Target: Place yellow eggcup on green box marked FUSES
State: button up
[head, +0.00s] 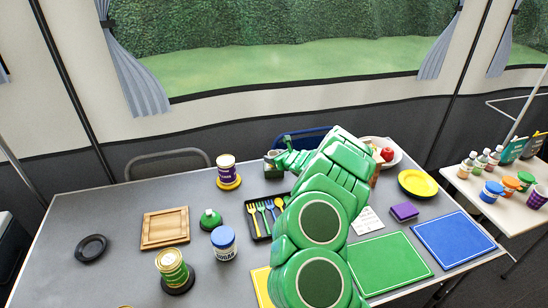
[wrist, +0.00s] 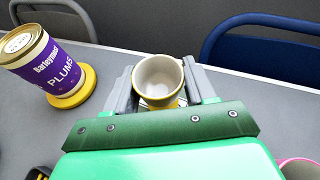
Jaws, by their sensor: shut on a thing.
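The yellow eggcup (wrist: 158,78) is between the two grey fingers of my gripper (wrist: 161,90) in the wrist view. Its pale inside and opening face the camera, with yellow showing at the rim and lower side. The gripper is shut on it, near the far edge of the table. In the head view my gripper (head: 273,162) is by the table's far side, right of the purple tin, and I cannot make out the eggcup there. I can read no box marked FUSES in either view; my green arm hides part of the table.
A purple plums tin (wrist: 46,62) stands on a yellow coaster (wrist: 76,90), left of the gripper. A cutlery tray (head: 257,224) lies nearer. A blue chair (head: 297,138) stands behind the table (head: 110,215). Green (head: 385,265) and blue (head: 455,240) mats lie right.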

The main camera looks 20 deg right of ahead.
jog(key=shift+f, duration=0.1)
jog(key=o, duration=1)
jog(key=shift+o, duration=0.2)
